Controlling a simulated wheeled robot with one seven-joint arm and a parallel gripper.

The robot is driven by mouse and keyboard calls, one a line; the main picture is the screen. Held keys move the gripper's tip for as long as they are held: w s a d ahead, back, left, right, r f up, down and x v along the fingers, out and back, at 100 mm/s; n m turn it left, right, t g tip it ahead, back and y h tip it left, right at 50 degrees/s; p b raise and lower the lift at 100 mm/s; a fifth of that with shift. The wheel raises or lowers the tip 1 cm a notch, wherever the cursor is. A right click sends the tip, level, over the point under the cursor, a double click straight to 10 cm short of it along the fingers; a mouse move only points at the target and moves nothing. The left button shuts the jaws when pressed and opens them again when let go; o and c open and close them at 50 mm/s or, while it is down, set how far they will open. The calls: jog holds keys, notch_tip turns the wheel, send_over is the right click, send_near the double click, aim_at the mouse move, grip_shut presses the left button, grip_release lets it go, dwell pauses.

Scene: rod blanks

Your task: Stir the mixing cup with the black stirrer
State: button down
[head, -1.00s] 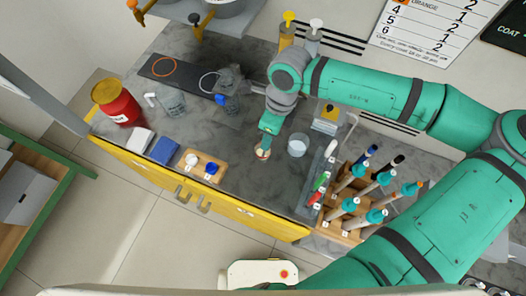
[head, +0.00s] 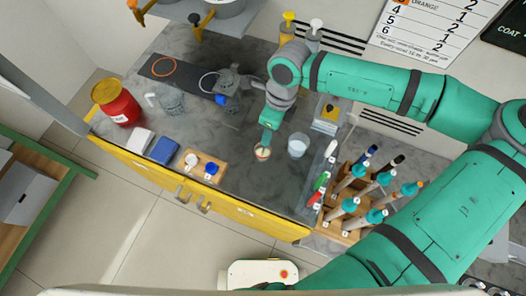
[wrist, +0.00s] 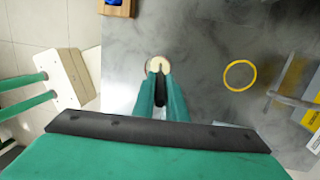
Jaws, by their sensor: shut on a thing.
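The mixing cup (head: 262,153) is a small round cup with pale cream contents. It stands on the grey counter below my gripper. In the wrist view its cream top (wrist: 158,65) shows just beyond the fingertips. My gripper (wrist: 160,80) points down over it, with its green fingers close together. A dark piece, which looks like the black stirrer (wrist: 160,98), shows between the fingers. Its lower end appears to reach the cup's contents; how deep is hidden. In the head view my gripper (head: 266,143) hides most of the stirrer.
A clear beaker (head: 298,145) stands close to the right of the cup. A wooden rack (head: 331,225) with several teal-collared tools is farther right. A small wooden tray (head: 203,177) with white and blue items lies front left. A red drum (head: 118,105) stands at the far left.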

dwell(0.4)
jog(key=shift+v, duration=2.75)
jog(key=shift+r, duration=0.2)
jog(key=shift+r, duration=0.1)
jog(key=shift+s+a+v, duration=0.1)
jog(key=shift+a+v, duration=0.05)
jog(key=shift+v, duration=0.65)
jog(key=shift+s+a+v, duration=0.1)
jog(key=shift+v, duration=0.65)
jog(key=shift+s+a+v, duration=0.1)
jog(key=shift+a+v, duration=0.05)
jog(key=shift+v, duration=0.65)
